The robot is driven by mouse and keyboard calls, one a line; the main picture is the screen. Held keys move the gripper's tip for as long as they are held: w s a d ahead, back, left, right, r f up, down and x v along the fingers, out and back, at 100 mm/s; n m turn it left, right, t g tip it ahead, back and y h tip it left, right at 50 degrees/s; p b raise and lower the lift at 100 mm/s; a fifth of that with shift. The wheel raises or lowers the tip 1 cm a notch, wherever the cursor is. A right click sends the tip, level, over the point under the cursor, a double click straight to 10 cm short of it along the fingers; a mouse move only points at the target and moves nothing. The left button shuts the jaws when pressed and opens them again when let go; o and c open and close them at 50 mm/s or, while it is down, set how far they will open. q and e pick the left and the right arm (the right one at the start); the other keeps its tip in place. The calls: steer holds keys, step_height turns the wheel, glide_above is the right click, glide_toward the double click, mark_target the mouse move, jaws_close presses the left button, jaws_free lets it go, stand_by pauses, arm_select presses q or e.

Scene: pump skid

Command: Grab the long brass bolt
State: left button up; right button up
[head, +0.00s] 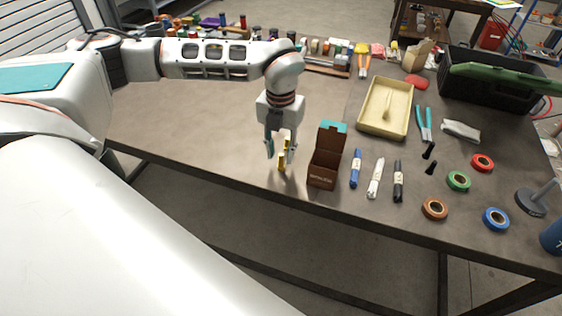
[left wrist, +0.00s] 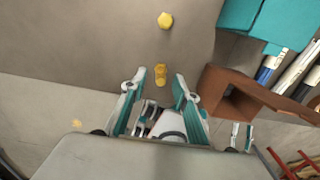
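My left gripper (head: 279,152) points down near the front edge of the table, left of the small brown box. In the left wrist view its two fingers (left wrist: 159,78) are apart. A brass-yellow bolt-like piece (left wrist: 161,75) shows between the fingertips, with gaps on both sides. A second brass piece with a hexagonal outline (left wrist: 165,20) stands farther off, clear of the fingers. In the head view brass (head: 282,161) shows beside the fingertips, partly hidden by them. I cannot tell for sure which piece is the long bolt. My right gripper is not in view.
The brown box (head: 323,172) with a raised teal-edged lid stands close to the right of the gripper. Markers (head: 376,178), a cream tray (head: 363,126), pliers (head: 424,123) and tape rolls (head: 435,208) lie farther right. The table left of the gripper is bare.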

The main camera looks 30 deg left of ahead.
arm_select(q)
steer(key=shift+f, duration=0.8)
jaws_close()
steer(key=shift+r, duration=0.1)
